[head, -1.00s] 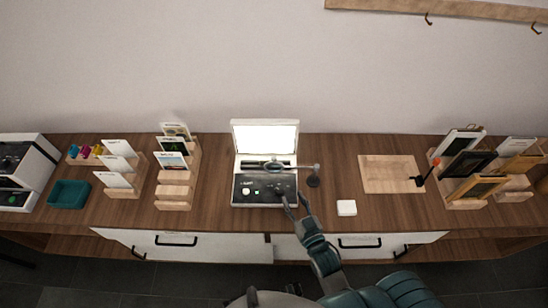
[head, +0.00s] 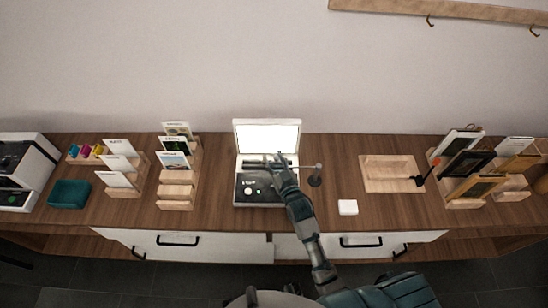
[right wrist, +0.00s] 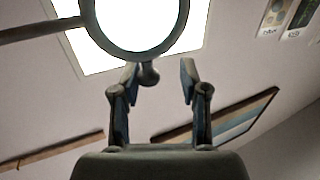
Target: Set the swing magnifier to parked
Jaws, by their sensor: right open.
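The swing magnifier has a dark post on a round base (head: 314,181) at the right of the white case, with a thin arm (head: 306,166) reaching left over the case. My right gripper (head: 277,159) hides its lens in the head view. In the right wrist view the lens ring (right wrist: 137,56) and its arm (right wrist: 40,30) stand before the bright panel. A small knob (right wrist: 149,74) hangs below the ring, between the tips of my open right gripper (right wrist: 160,75), closer to the left finger. Contact cannot be told. My left gripper is not in view.
The white case (head: 237,160) stands open with a lit lid panel (head: 268,136). A white block (head: 347,207) and a wooden tray (head: 375,187) lie to the right. Card racks (head: 175,190) and a teal bin (head: 69,194) stand left. Framed pictures (head: 470,165) stand far right.

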